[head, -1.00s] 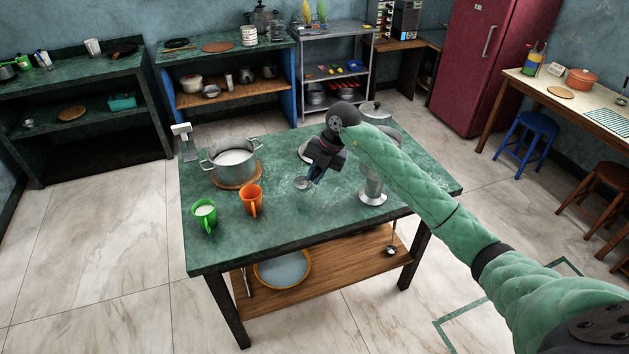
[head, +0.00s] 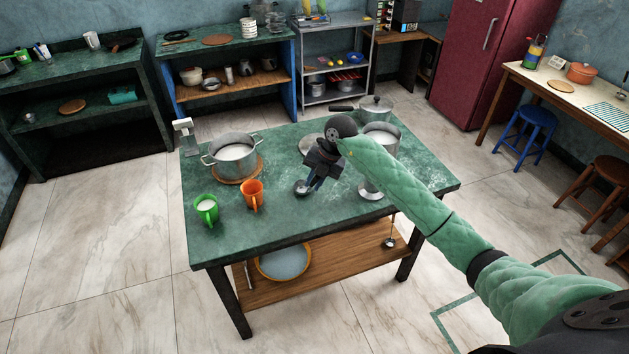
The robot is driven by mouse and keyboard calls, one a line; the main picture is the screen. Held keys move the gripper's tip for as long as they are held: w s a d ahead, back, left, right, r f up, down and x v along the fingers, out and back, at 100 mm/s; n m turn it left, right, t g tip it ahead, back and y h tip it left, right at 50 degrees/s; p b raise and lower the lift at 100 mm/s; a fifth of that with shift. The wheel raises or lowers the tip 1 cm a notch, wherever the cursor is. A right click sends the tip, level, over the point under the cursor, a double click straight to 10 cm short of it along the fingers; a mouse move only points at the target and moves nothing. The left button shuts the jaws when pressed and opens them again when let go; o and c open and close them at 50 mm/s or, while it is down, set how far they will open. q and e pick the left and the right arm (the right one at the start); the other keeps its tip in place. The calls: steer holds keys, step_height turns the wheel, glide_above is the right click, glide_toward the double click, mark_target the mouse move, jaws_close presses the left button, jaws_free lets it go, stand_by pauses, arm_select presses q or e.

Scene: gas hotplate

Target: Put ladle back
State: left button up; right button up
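A ladle (head: 389,242) with a round bowl hangs at the table's front side, to the right, above the lower shelf; its top end is hard to make out. My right gripper (head: 310,184) is over the middle of the green table (head: 285,222), pointing down and toward the front left. A small round metallic piece (head: 301,188) shows at its fingertips. I cannot tell whether it is gripped, or what it is. The finger gap is too small to read. My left gripper is out of view.
A pot of white liquid (head: 235,153), a green mug (head: 206,209) and an orange mug (head: 252,196) stand on the table's left. The table's front middle is clear.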

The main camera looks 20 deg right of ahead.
steer(key=o, duration=0.3)
steer(key=shift+r, duration=0.1)
steer(key=shift+d+r, duration=0.15)
steer(key=shift+r, duration=0.05)
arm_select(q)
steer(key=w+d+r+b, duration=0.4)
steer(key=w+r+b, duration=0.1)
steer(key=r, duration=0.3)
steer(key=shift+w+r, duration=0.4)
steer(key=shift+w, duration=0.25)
arm_select(e)
steer(key=shift+v, duration=5.8)
steer(key=shift+f, duration=0.1)
